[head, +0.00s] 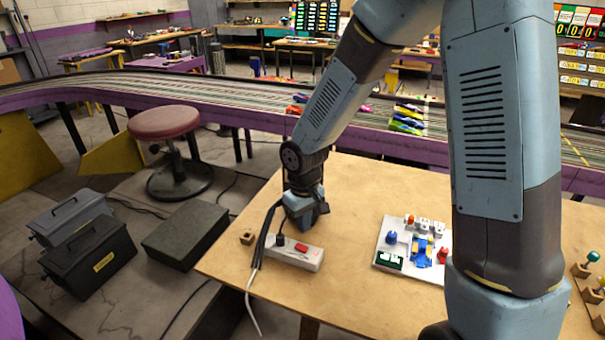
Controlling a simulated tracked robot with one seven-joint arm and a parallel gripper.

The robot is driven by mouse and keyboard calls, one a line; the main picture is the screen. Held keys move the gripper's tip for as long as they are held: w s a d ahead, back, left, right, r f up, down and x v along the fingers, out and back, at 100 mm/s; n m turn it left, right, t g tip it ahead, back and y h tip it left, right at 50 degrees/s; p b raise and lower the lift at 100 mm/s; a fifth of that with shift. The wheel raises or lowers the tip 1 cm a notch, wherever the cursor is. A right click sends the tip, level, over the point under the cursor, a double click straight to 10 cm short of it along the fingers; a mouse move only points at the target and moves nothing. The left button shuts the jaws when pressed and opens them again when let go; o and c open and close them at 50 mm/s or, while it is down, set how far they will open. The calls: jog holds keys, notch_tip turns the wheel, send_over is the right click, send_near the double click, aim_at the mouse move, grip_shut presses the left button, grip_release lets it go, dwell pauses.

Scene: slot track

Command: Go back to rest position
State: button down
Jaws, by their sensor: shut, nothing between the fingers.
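My gripper (306,222) is at the end of the blue-grey arm, low over the left part of the wooden table (345,295). It points down just behind a grey power strip (296,254) with a red switch and a black plug. My gripper is shut, with nothing seen in it. I cannot tell whether it touches the strip or the cables beside it. My upper arm hides part of the table on the right.
A white board (389,240) with small coloured parts lies right of the power strip. A small wooden block (247,237) sits near the left edge. A purple-sided slot track (250,118) with cars runs behind. A stool (165,122) and dark boxes (92,250) stand left.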

jog(key=s+d+r+m+t, duration=0.2)
jog(key=d+r+m+t, duration=0.1)
jog(key=d+r, duration=1.2)
jog(key=s+d+r+m+t, duration=0.1)
jog(key=s+d+r+m, duration=0.1)
jog(key=s+d+r, duration=0.2)
jog(key=s+d+r+m+t, duration=0.1)
jog(key=s+d+r, duration=0.3)
jog(key=s+r, duration=0.5)
jog(key=shift+s+d+r+m+t, duration=0.35)
jog(key=shift+r+m, duration=0.15)
jog(key=shift+m, duration=0.3)
jog(key=c, duration=1.8)
grip_release()
